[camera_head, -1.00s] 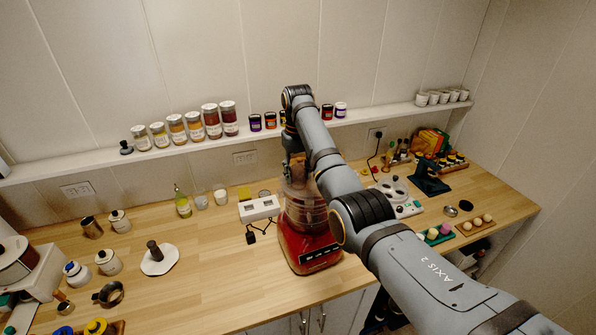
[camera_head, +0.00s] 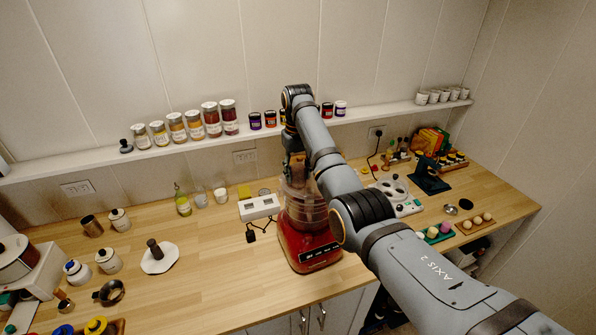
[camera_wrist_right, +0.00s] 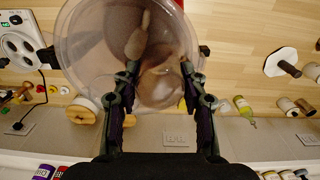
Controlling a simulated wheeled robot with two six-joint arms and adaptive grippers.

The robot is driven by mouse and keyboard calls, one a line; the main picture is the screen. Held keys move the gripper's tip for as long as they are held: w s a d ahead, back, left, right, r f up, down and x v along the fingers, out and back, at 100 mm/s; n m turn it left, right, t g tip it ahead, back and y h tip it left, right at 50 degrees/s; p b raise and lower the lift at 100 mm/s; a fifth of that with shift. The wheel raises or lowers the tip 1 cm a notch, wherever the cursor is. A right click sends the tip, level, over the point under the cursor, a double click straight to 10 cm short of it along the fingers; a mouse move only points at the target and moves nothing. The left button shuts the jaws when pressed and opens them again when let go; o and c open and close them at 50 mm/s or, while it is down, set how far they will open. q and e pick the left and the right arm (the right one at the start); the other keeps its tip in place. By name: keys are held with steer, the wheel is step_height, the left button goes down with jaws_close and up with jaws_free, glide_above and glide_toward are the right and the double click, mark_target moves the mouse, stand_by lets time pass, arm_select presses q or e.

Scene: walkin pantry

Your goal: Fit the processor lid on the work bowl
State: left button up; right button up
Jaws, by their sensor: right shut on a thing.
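The red food processor (camera_head: 310,250) stands on the wooden counter, its clear work bowl (camera_head: 305,212) upright on the base. The clear processor lid (camera_head: 298,188) is at the top of the bowl, partly hidden by my right arm; I cannot tell whether it is fully seated. In the right wrist view the round, see-through lid (camera_wrist_right: 90,35) fills the upper middle. My right gripper (camera_head: 295,165) points down over it. Its fingers (camera_wrist_right: 159,70) are shut on a raised part of the lid. My left gripper is not in view.
A white socket box (camera_head: 259,207) with a black plug stands left of the processor. A white-and-grey appliance (camera_head: 400,197) is to the right. Jars (camera_head: 194,125) line the wall shelf behind.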

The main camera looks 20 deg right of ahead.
steer(key=shift+f, duration=0.8)
steer(key=o, duration=1.4)
step_height(320, 180, up, 7)
steer(key=shift+r, duration=0.2)
